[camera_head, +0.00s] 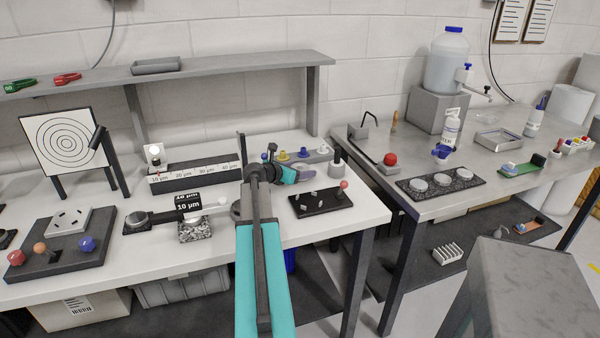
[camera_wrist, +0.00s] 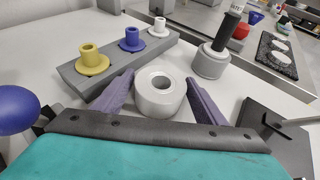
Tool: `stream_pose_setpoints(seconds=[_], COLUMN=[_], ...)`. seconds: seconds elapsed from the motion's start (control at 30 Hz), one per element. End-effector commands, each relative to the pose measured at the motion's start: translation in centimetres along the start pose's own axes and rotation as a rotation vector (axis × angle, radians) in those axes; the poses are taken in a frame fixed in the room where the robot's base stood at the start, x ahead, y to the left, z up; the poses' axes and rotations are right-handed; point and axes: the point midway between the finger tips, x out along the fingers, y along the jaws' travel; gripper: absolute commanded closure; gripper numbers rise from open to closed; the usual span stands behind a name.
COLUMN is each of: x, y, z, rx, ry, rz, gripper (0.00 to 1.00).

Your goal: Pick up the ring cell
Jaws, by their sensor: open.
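The ring cell (camera_wrist: 160,92) appears to be the thick, pale grey-white ring with a round hole in its top, standing upright on the white table in the wrist view. My gripper (camera_wrist: 160,76) has its two purple fingers apart, one on each side of the ring. Whether either finger touches it cannot be told. In the head view my gripper (camera_head: 307,171) is over the back right of the white table, and the ring cannot be made out there.
In the wrist view, a grey bar (camera_wrist: 113,63) with yellow, blue and white flanged pieces lies left of the ring. A grey cylinder with a black handle (camera_wrist: 211,62) stands behind right. A black tray (camera_head: 322,203) is in front. A blue ball (camera_wrist: 18,108) is at far left.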

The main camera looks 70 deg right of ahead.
Motion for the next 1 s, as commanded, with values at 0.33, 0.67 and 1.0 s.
stream_pose_setpoints(seconds=[0.33, 0.67, 1.0], x=[-0.06, -0.10, -0.31], y=[0.05, 0.09, 0.13], z=[0.00, 0.06, 0.54], rx=[0.000, 0.000, 0.001], ry=[0.000, -0.001, -0.001], rz=[0.001, 0.002, 0.002], gripper=[0.36, 0.74, 0.74])
